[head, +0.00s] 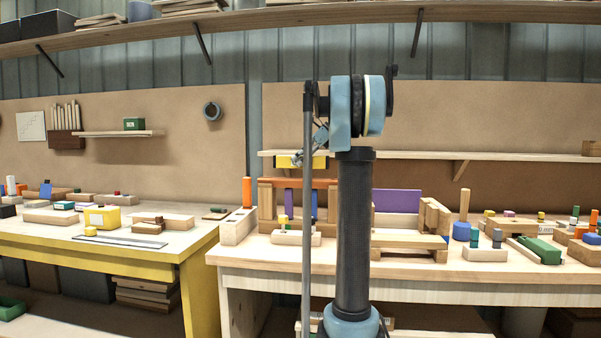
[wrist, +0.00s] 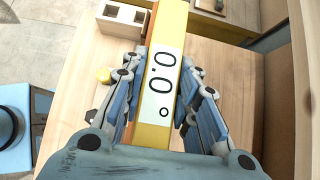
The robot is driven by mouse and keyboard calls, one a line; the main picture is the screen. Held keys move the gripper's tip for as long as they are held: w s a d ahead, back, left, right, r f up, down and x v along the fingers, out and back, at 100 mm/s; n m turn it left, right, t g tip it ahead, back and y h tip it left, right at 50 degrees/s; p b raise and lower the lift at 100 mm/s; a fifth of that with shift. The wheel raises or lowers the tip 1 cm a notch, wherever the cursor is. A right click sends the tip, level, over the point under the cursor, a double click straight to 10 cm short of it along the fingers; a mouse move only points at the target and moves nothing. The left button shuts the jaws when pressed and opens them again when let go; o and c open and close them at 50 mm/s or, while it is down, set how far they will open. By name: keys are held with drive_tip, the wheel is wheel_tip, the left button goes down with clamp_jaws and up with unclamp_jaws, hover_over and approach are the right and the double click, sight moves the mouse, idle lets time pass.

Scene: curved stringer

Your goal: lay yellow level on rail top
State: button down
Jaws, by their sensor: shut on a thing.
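The yellow level (wrist: 168,30), with a white display reading 0.0°, runs lengthwise between the fingers of my gripper (wrist: 162,72) in the wrist view. The fingers are shut on its sides. In the head view the level (head: 288,161) is held in the air at my gripper (head: 308,158), above the right-hand bench. Below it, an orange bar (head: 292,183) lies across wooden uprights and looks like the rail. The level appears apart from it, though the depth gap is hard to judge. My arm hides part of the structure.
The right bench (head: 260,253) holds a pale block with an orange peg (head: 246,193), a purple panel (head: 397,201), a low wooden bridge (head: 408,241) and several small blocks at right. A shelf (head: 430,156) runs behind. A yellow-edged bench (head: 150,252) stands at left.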

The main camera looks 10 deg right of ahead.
drive_tip(key=shift+f, duration=2)
drive_tip(key=c, duration=1.2)
unclamp_jaws()
drive_tip(key=shift+f, duration=0.1)
drive_tip(key=shift+c, duration=0.2)
drive_tip(key=v, duration=1.2)
